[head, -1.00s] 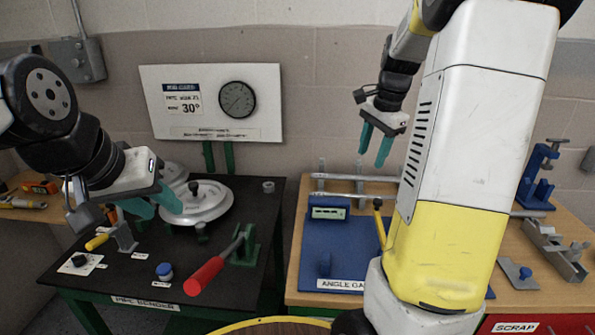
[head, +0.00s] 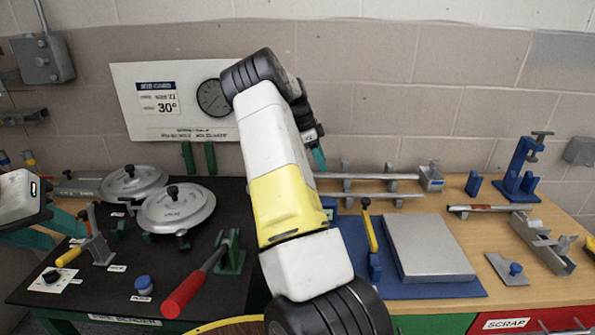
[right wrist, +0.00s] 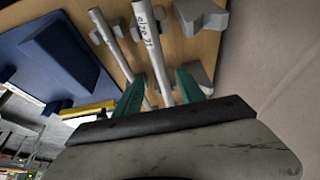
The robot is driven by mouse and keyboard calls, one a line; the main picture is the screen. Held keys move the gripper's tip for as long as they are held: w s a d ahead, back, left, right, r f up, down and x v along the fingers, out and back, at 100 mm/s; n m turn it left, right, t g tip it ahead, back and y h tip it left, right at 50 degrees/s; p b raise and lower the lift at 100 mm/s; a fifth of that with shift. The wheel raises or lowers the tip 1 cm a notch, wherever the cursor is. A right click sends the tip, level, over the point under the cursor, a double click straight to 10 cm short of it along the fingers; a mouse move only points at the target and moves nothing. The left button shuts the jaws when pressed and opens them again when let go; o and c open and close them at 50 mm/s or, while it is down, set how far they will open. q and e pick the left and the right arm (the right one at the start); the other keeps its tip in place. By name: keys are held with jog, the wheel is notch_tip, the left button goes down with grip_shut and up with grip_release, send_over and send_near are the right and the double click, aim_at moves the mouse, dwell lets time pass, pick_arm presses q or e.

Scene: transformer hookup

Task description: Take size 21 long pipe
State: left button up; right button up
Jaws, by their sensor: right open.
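The size 21 long pipe (right wrist: 152,42) is a grey tube with its label readable in the right wrist view. In the head view it appears to be the rear pipe (head: 365,176), lying across grey supports. My right gripper (right wrist: 160,88) is open, with teal fingers on either side of this pipe; I cannot tell how deep the pipe sits between them. In the head view the right gripper (head: 318,158) is mostly hidden behind my right arm. My left gripper (head: 62,232) is open and empty at the left edge.
A blue mat (head: 440,288) with a grey plate (head: 428,247) and a yellow-handled tool (head: 370,232) lies in front of the pipes. A grey end block (head: 431,178) stands at the rear pipe's right end. The pipe bender table (head: 215,300) is left. The wall is close behind.

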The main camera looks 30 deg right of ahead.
aim_at(327, 176)
jog(key=x, duration=0.5)
jog(key=shift+d, duration=0.15)
grip_shut()
jog(key=shift+r, duration=0.1)
